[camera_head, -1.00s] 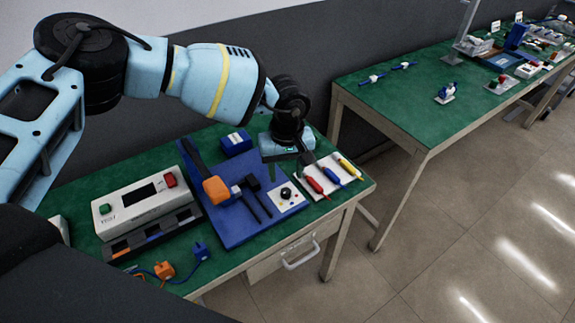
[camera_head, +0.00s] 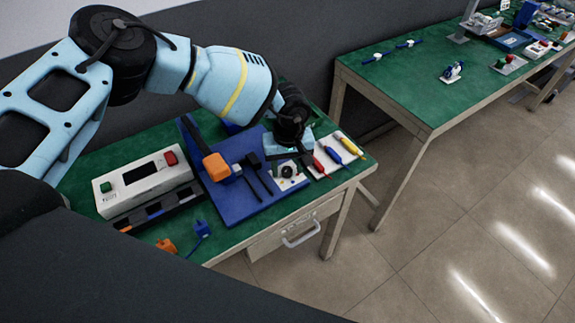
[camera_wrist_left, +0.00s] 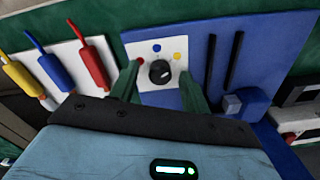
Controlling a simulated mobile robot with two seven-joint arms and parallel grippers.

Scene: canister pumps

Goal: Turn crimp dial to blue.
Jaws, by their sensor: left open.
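The crimp dial is a black round knob (camera_wrist_left: 160,72) on a white plate (camera_wrist_left: 150,97) with red, blue and yellow dots around its upper side. The blue dot (camera_wrist_left: 157,47) is the middle one in the left wrist view. The knob has a light mark, but I cannot tell for certain which dot it points to. The dial also shows in the head view (camera_head: 288,171). My left gripper (camera_wrist_left: 160,84) is open, with one green finger on each side of the knob; contact is not clear. In the head view my left gripper (camera_head: 296,158) is just behind the dial. My right gripper is out of view.
The dial plate sits on a blue board (camera_head: 232,207) with an orange-tipped lever (camera_head: 216,167) and black rods. Red, blue and yellow tools lie on a white tray (camera_wrist_left: 70,58) beside it. A white tester box (camera_head: 145,181) stands at left. A second green table (camera_head: 400,85) is behind.

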